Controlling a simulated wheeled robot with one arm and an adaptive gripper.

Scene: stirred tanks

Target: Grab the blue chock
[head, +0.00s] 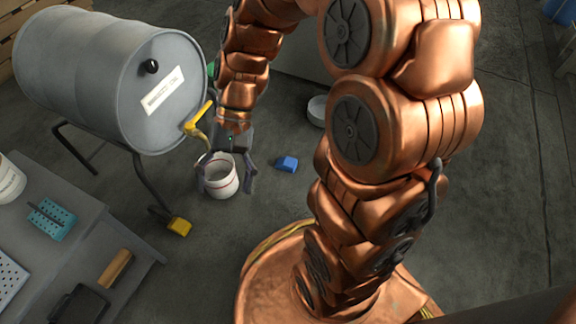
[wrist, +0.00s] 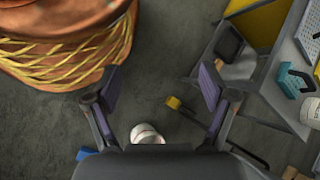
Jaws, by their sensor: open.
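The blue chock (head: 287,164) is a small block on the grey floor, right of a white bucket (head: 222,178). In the wrist view the blue chock (wrist: 86,153) shows at the lower left, partly hidden by my gripper's body. My gripper (head: 226,176) points down with its fingers spread. In the head view it overlaps the bucket, with a finger at either side, left of the chock. In the wrist view my gripper (wrist: 160,86) is open and empty, and the bucket (wrist: 146,133) looks small and lower down.
A grey drum (head: 110,75) on a stand has a yellow tap (head: 198,118) close to my arm. A yellow block (head: 179,227) sits at the stand's foot. A grey table (head: 75,255) with a turquoise rack (head: 52,220) stands at the left. Floor around the chock is mostly clear; a pale bowl (head: 317,110) lies behind it.

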